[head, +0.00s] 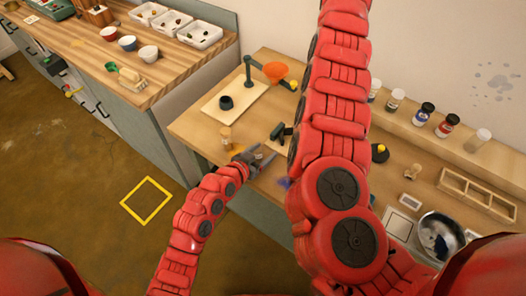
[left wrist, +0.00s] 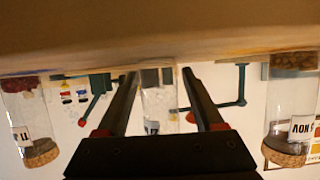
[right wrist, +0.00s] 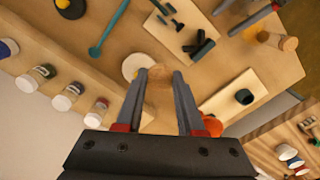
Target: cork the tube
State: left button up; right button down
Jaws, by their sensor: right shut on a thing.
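A clear glass tube (left wrist: 157,103) stands between the fingers of my left gripper (left wrist: 160,78) in the left wrist view, with its lower end by the table; my palm hides its mouth. The fingers are apart on either side of it, with no clear grip. In the head view my left gripper (head: 256,158) is low at the table's front edge. My right gripper (right wrist: 160,74) is shut on a brown cork (right wrist: 158,88) in the right wrist view. It is out of sight in the head view, where my right arm runs up past the top edge.
A corked vial (head: 226,136) stands left of my left gripper; corked vials flank the tube in the left wrist view (left wrist: 40,120) (left wrist: 291,115). An orange funnel (head: 275,71) on a stand is behind. Pigment jars (head: 423,114) line the back shelf. My right arm covers the table's middle.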

pick_arm(q)
jog(key=shift+r+p, duration=0.25)
jog(key=shift+p, duration=0.05)
pick_arm(e)
jog(key=shift+r, duration=0.25)
pick_arm(q)
jog(key=shift+s+a+f, duration=0.1)
jog(key=shift+s+a, duration=0.05)
jog(key=shift+a, duration=0.05)
pick_arm(e)
jog(key=shift+f, duration=0.25)
pick_arm(q)
jog(key=b+v, duration=0.3)
jog(key=v, duration=0.7)
pick_arm(e)
notch_tip(320, 180, down, 3)
jog(key=shift+r, duration=0.2)
pick_arm(q)
jog(key=shift+v, duration=0.8)
pick_arm(e)
jog(key=shift+f, duration=0.1)
pick_arm(q)
jog(key=shift+d, duration=0.1)
